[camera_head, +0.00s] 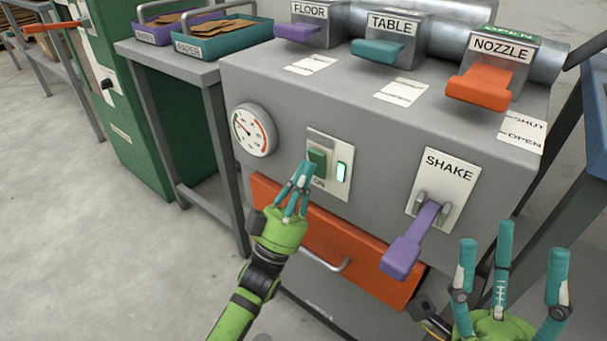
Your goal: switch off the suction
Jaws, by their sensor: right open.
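The suction switch is a green rocker (319,160) on a pale plate on the front of the grey machine. A green lamp (341,172) beside it is lit, and the word ON shows below the rocker. My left gripper (303,168) is just in front of the rocker's lower left part, with its teal fingers bunched together and nothing seen between them. Its fingertips overlap the rocker's edge in the picture; I cannot tell if they touch. My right gripper (510,250) is open and empty at the lower right, fingers spread upward.
A round gauge (254,130) is left of the switch. A purple SHAKE lever (414,240) sticks out to the right. An orange drawer (365,254) with a handle lies below. FLOOR (298,32), TABLE (380,51) and NOZZLE (480,87) levers stand on top.

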